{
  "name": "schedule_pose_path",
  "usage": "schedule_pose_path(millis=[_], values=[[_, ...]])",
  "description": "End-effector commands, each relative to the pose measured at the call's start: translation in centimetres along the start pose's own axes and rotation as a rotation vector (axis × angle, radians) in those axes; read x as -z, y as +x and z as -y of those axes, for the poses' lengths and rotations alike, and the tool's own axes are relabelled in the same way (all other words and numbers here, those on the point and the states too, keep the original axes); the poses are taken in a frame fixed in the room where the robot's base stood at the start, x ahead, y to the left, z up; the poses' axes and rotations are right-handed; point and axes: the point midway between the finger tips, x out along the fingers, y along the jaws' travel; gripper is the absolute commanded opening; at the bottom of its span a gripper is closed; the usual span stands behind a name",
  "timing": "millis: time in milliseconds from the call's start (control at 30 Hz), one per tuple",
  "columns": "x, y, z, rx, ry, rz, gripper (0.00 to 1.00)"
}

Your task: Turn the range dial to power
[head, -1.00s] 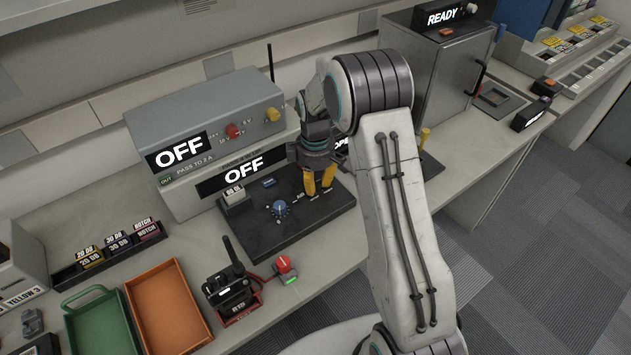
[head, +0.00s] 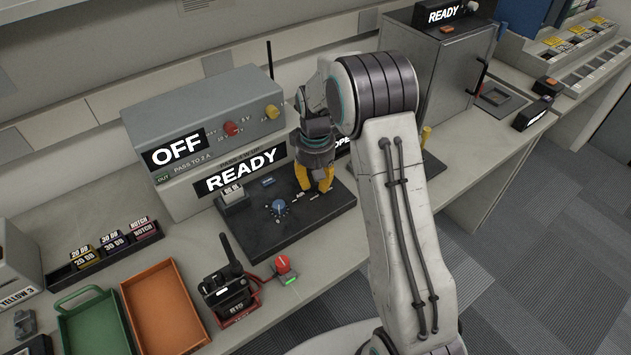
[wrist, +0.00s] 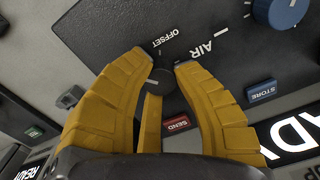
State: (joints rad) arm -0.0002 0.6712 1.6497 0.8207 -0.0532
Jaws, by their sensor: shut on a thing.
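My gripper (head: 314,190) points down at the right part of a black panel (head: 318,220). In the wrist view its yellow fingers close around a small dark knob (wrist: 160,80), between the printed words OFFSET and AIR. The fingers hide part of this knob. A blue dial (head: 279,207) with a white pointer mark stands on the same panel, left of my gripper and apart from it. It also shows at the top right of the wrist view (wrist: 282,8). The display (head: 241,172) behind the panel reads READY. I cannot read which dial is labelled range.
A grey unit (head: 205,110) reading OFF, with red and yellow knobs, stands behind. A handheld radio (head: 230,292) sits in front of the panel, beside a red knob (head: 283,264). Green (head: 92,325) and orange (head: 165,310) trays lie at left. A metal cabinet (head: 430,85) stands right.

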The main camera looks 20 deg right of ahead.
Motion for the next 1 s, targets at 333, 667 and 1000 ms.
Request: schedule_pose_path(millis=[333,667,1000], values=[[-0.01,0.16,0.02,0.000,0.158,0.001,0.00],[0.00,0.14,0.01,0.000,0.198,0.001,0.00],[0.01,0.13,0.00,0.000,0.198,0.000,0.30]])
